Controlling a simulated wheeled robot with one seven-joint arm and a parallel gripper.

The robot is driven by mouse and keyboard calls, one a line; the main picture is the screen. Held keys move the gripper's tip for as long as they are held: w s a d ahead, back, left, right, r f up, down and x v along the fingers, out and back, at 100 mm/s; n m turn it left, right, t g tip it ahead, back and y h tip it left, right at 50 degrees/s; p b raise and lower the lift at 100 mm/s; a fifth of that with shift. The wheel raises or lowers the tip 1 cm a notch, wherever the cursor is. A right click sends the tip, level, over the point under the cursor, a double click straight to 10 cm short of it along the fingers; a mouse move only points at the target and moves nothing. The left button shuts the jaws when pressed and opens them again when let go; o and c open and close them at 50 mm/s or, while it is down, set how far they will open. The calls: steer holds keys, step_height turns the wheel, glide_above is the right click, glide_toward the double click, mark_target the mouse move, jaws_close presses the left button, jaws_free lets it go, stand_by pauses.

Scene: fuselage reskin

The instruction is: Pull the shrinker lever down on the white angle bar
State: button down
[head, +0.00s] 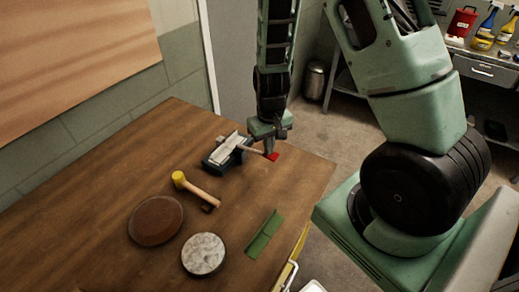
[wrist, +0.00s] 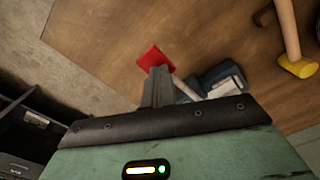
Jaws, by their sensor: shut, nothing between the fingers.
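The shrinker (head: 224,157) is a dark blue tool on the wooden table, with the white angle bar (head: 231,146) lying across its top. Its lever ends in a red grip (head: 272,156), low near the table's right edge. My gripper (head: 268,152) is shut with its fingertips beside the red grip, over the lever. In the wrist view my fingers (wrist: 158,72) are together and overlap the lower edge of the red grip (wrist: 152,57). The shrinker (wrist: 220,80) is partly hidden behind my gripper body there. I cannot tell whether my fingers touch the lever.
A yellow-headed mallet (head: 195,190), a brown round pad (head: 156,220), a pale round disc (head: 203,253) and a green strip (head: 264,235) lie on the table (head: 110,165). A wall stands to the left. The table's right edge is close to my gripper.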

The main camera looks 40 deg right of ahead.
steer(key=shift+w+f+b, duration=0.1)
steer(key=shift+f+b, duration=1.05)
steer(key=shift+f, duration=0.45)
steer(key=shift+r, duration=0.15)
step_height(320, 180, up, 11)
steer(key=p, duration=0.9)
steer(key=shift+p, duration=0.3)
step_height(320, 180, down, 5)
steer(key=m+b, duration=0.4)
steer(key=m, duration=0.8)
steer(key=shift+r, duration=0.2)
